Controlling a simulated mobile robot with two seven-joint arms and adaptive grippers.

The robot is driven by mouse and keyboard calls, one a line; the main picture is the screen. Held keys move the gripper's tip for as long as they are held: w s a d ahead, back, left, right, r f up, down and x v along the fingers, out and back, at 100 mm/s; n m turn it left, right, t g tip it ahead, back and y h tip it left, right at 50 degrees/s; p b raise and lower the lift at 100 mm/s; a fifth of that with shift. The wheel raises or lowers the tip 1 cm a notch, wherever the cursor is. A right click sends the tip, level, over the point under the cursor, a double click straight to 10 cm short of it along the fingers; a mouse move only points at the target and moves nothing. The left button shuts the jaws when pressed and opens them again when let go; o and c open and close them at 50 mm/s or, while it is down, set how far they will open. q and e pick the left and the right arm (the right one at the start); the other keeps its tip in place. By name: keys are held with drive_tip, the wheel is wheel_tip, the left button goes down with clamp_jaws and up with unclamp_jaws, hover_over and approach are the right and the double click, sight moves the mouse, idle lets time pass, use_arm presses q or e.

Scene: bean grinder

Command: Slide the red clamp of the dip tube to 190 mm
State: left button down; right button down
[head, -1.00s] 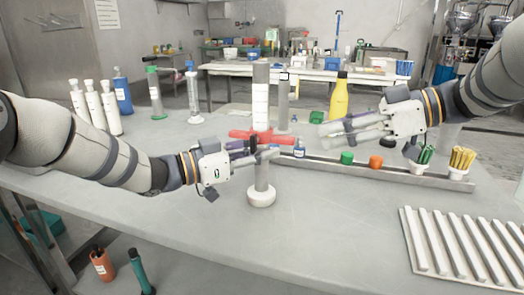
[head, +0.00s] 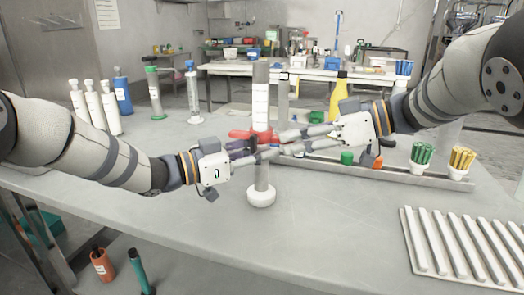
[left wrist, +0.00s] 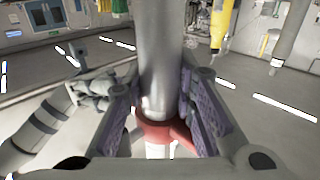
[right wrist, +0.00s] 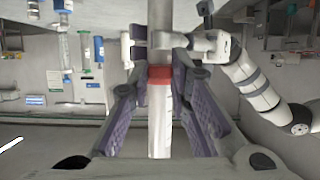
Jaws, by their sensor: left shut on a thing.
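The dip tube stands upright on a round white base (head: 261,196), with a white upper part (head: 261,108) and a grey lower part (head: 262,178). The red clamp (head: 262,136) sits around it at mid-height, partly hidden by my fingers; it also shows in the left wrist view (left wrist: 155,132). My left gripper (head: 258,154) is shut on the grey part just below the clamp. My right gripper (right wrist: 159,62) has its fingers on either side of the tube at the clamp's red band (right wrist: 160,73), with narrow gaps beside the tube.
A yellow bottle (head: 337,97) stands behind my right fingers. A rail (head: 400,171) with green (head: 346,158) and orange caps runs right, with cups of green and yellow sticks at its end. A ribbed white tray (head: 460,245) lies front right. The front middle is clear.

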drive_tip(key=shift+r, duration=0.95)
drive_tip(key=c, duration=1.3)
unclamp_jaws()
drive_tip(key=shift+v, duration=2.5)
